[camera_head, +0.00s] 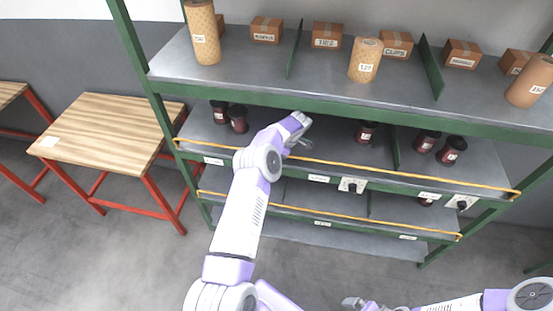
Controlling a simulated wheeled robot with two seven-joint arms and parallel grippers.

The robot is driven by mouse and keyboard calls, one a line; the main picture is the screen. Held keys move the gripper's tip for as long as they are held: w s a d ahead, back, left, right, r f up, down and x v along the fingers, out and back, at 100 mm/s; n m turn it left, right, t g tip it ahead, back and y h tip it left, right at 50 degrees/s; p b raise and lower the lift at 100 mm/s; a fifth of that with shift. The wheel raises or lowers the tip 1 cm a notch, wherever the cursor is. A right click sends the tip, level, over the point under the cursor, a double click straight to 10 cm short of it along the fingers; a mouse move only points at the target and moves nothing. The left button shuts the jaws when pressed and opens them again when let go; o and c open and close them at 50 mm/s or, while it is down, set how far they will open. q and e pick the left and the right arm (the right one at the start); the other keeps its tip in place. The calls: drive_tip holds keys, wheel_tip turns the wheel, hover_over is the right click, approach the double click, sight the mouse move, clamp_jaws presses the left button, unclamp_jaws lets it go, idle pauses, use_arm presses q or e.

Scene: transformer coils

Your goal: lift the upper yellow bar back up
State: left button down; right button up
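The upper yellow bar (400,171) runs across the front of the middle shelf, from the left post down to the right post in the picture. My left arm reaches up to the shelf, and its gripper (301,146) is at the bar's left-middle part, by the shelf opening. The fingers are small and partly hidden by the wrist, so I cannot tell whether they touch the bar or are open. My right gripper (358,303) is low at the bottom edge, well away from the bar; its finger state is unclear.
A lower yellow bar (330,214) crosses the shelf below. Dark coils (367,132) stand on the middle shelf behind the upper bar. Boxes (327,36) and brown rolls (365,60) stand on the top shelf. A wooden table (105,130) is at left; grey floor lies in front.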

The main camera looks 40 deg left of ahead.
idle(0.3)
use_arm(q)
drive_tip(key=c, duration=1.2)
unclamp_jaws()
drive_tip(key=shift+o, duration=0.2)
